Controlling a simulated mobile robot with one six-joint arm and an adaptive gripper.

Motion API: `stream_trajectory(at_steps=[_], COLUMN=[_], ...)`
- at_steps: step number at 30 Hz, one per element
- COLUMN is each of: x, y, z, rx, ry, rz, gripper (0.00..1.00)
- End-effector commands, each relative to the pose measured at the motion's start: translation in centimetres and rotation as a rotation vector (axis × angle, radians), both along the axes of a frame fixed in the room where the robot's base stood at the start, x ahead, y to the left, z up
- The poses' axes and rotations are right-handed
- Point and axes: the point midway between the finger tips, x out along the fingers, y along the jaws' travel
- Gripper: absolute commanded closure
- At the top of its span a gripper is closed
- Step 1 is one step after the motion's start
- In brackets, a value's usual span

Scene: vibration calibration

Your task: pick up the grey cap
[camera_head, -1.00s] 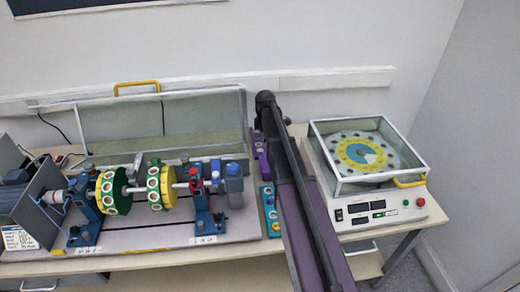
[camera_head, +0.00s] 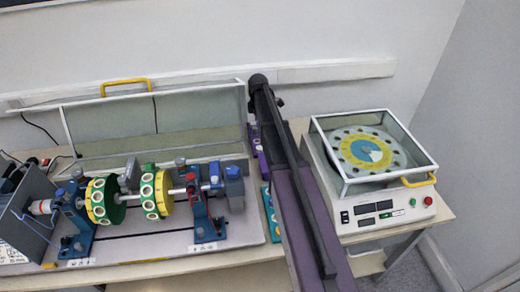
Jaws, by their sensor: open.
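A small grey cap (camera_head: 181,161) shows above the shaft of the rotor rig, behind the right yellow disc. It is small in the picture, and I cannot tell what holds it. A green cap (camera_head: 149,167), a red cap (camera_head: 190,177) and a blue cap (camera_head: 214,170) are near it along the rig. My dark purple arm crosses the middle of the view, right of the rig. I cannot make out my gripper's fingers in this view.
The rotor rig's pedestal (camera_head: 208,218) stands on a grey base plate. A clear raised cover (camera_head: 110,138) with a yellow handle is behind. A balancing machine (camera_head: 392,216) with a clear lid stands at the right. My arm hides part of a teal strip (camera_head: 271,215).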

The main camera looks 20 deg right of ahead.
Motion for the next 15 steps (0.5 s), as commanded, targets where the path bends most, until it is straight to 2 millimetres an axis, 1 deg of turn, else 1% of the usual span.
stream_trajectory(at_steps=[8, 15], x=[0.0, -0.1], y=[-0.2, -0.3], z=[-0.8, -2.7], rx=[0.0, 0.0], ry=[0.0, 0.0], rz=[-0.003, -0.004], gripper=[0.16, 0.16])
